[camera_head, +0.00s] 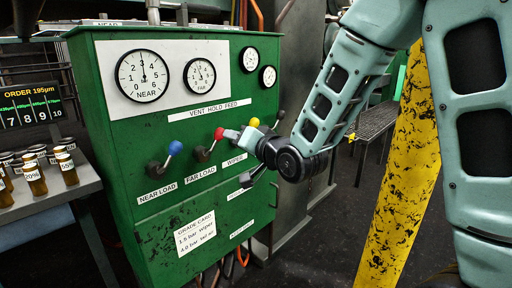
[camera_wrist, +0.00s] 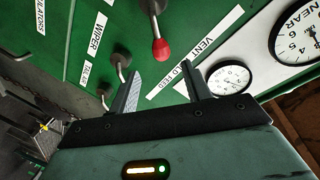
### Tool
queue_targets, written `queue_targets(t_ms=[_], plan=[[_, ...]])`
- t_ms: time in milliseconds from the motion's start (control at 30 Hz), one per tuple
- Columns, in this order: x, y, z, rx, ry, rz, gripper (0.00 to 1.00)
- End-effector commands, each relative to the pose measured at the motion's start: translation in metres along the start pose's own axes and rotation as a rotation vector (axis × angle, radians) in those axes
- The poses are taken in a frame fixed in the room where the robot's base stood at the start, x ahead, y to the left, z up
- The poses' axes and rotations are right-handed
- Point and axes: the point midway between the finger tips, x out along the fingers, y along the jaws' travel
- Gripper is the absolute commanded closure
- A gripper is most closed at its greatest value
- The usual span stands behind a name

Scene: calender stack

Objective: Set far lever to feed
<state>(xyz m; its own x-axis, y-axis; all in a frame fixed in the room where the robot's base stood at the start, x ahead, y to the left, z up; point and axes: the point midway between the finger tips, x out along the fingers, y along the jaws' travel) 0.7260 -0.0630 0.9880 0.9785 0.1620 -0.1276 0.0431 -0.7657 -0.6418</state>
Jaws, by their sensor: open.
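The far lever has a red knob (camera_head: 219,133) and stands above the FAR LOAD label on the green cabinet. Its handle leans up and to the right from its pivot in the head view. In the wrist view the red knob (camera_wrist: 161,49) lies ahead of the gap between the fingertips, apart from both. My gripper (camera_head: 236,137) is open and empty, close to the right of the red knob in the head view. Its two fingers (camera_wrist: 162,78) show spread in the wrist view. The VENT HOLD FEED label (camera_head: 209,108) runs above the levers.
The near lever's blue knob (camera_head: 175,147) is to the left. A yellow knob (camera_head: 254,122) stands close behind my gripper. Gauges (camera_head: 143,76) sit above. A side table with bottles (camera_head: 35,179) is at left; a yellow post (camera_head: 403,160) is at right.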

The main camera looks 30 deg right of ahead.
Motion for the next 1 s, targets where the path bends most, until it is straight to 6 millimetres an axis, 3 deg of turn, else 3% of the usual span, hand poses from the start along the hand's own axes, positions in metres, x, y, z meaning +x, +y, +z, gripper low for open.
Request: queue_targets(t_ms=[33, 300, 1000], plan=[[-0.013, 0.000, -0.001, -0.001, 0.002, 0.001, 0.52], [-0.043, 0.004, 0.004, -0.002, 0.005, -0.003, 0.52], [-0.069, 0.001, 0.000, 0.001, 0.000, 0.002, 0.52]])
